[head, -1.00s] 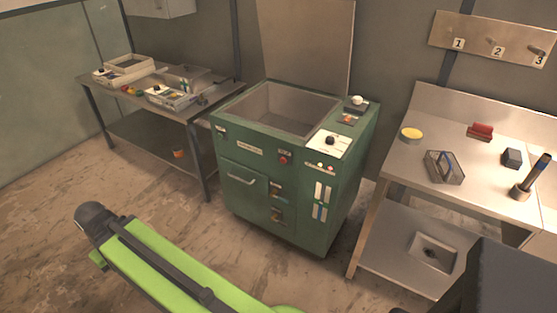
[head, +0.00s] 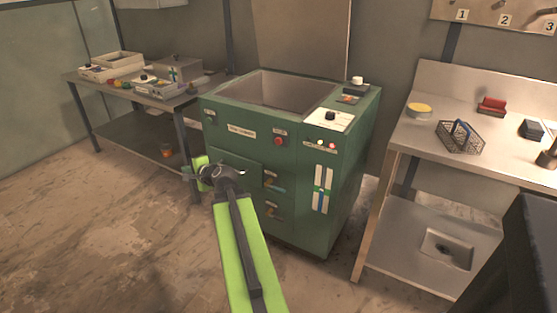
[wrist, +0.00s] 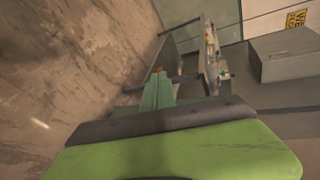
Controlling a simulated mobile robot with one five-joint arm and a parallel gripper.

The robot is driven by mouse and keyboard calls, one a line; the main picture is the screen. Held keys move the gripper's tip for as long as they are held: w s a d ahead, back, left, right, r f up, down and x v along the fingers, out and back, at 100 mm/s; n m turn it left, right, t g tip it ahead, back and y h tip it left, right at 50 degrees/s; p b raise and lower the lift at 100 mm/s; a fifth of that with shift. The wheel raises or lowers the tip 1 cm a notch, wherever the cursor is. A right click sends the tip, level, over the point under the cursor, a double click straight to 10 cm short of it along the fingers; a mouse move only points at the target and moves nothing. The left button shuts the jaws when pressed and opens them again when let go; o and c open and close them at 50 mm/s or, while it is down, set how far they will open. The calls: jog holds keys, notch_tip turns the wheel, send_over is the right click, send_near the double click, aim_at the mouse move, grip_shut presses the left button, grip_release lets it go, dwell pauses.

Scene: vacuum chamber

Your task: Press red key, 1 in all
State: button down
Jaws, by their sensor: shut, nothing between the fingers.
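A green machine (head: 226,113) stands in the middle of the head view. A round red key (head: 278,141) sits on its upper front face, right of a white label plate and below a small label. My gripper (head: 188,173) is in front of the machine's left side in the head view, left of the red key and lower in the picture. It looks apart from the key. In the wrist view my gripper's fingers (wrist: 158,72) are together and empty. The red key cannot be made out in the wrist view.
Left stands a bench (head: 75,77) with boxes and small coloured items. Right is a metal bench (head: 410,140) with a yellow disc (head: 420,109), a wire basket (head: 460,137) and a red block (head: 491,106). The machine's top has a white panel (head: 330,120) with a black knob. Floor in front is open.

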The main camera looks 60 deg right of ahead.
aim_at(278, 141)
jog(key=s+d+f+m+h+b, duration=0.1)
jog(key=s+d+m+h+b, duration=0.2)
jog(key=s+d+m, duration=0.3)
jog(key=s+d+f+m+g+h+b, duration=0.1)
jog(key=s+d+m+h+b, duration=0.3)
jog(key=s+d, duration=0.7)
jog(key=d+m+h, duration=0.2)
jog(key=d+m, duration=0.1)
jog(key=d, duration=0.2)
jog(key=shift+d+f, duration=0.15)
jog(key=shift+d, duration=0.1)
jog(key=d, duration=0.8)
jog(key=shift+d, duration=0.25)
jog(key=shift+d, duration=0.45)
